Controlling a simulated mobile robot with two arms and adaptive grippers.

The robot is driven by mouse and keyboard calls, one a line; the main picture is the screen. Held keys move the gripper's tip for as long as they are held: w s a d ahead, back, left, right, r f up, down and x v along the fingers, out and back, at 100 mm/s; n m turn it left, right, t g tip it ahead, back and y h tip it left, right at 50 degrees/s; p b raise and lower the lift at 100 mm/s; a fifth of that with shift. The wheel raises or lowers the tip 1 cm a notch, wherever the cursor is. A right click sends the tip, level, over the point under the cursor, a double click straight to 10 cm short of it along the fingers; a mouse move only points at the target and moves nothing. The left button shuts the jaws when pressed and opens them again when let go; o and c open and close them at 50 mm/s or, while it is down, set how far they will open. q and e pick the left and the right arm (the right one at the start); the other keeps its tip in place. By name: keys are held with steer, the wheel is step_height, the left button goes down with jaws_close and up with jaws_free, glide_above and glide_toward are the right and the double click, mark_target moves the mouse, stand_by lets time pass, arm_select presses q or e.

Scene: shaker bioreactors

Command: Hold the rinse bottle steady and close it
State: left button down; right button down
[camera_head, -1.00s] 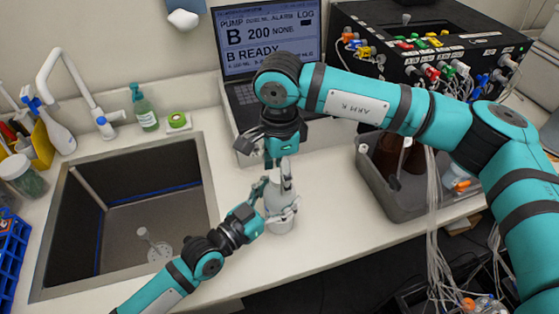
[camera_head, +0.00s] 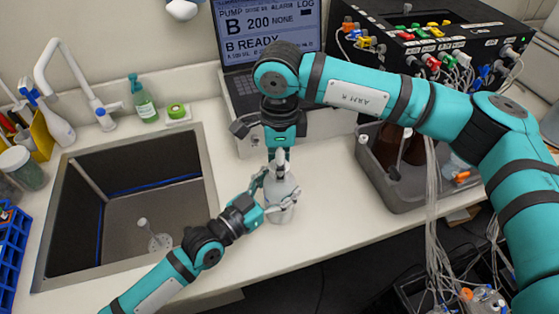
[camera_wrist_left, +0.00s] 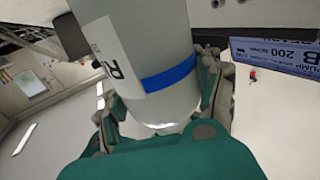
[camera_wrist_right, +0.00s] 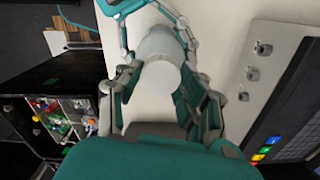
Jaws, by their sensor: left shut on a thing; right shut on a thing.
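The rinse bottle (camera_head: 282,211) stands upright on the white counter, right of the sink. My left gripper (camera_head: 277,195) comes in from the left and is shut around its body. In the left wrist view the bottle (camera_wrist_left: 165,75) is a grey-white cylinder with a printed label and a blue band, between the fingers. My right gripper (camera_head: 281,160) points down from above and is shut on the white cap at the bottle's top. In the right wrist view the pale cap (camera_wrist_right: 160,78) sits between the fingertips. The seam between cap and bottle is hidden.
The sink (camera_head: 210,165) lies to the left. A laptop (camera_head: 268,45) stands behind my right gripper. A grey bin (camera_head: 400,195) with brown bottles and a black pump box (camera_head: 440,60) are to the right. The counter right of the bottle is clear.

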steer(key=shift+w+m, duration=0.1)
steer(key=shift+m, duration=0.9)
steer(key=c, duration=0.8)
jaws_free()
steer(key=shift+r, duration=2.3)
steer(key=shift+c, duration=0.4)
step_height(320, 180, up, 4)
steer(key=n, duration=0.5)
steer(key=shift+f, duration=0.25)
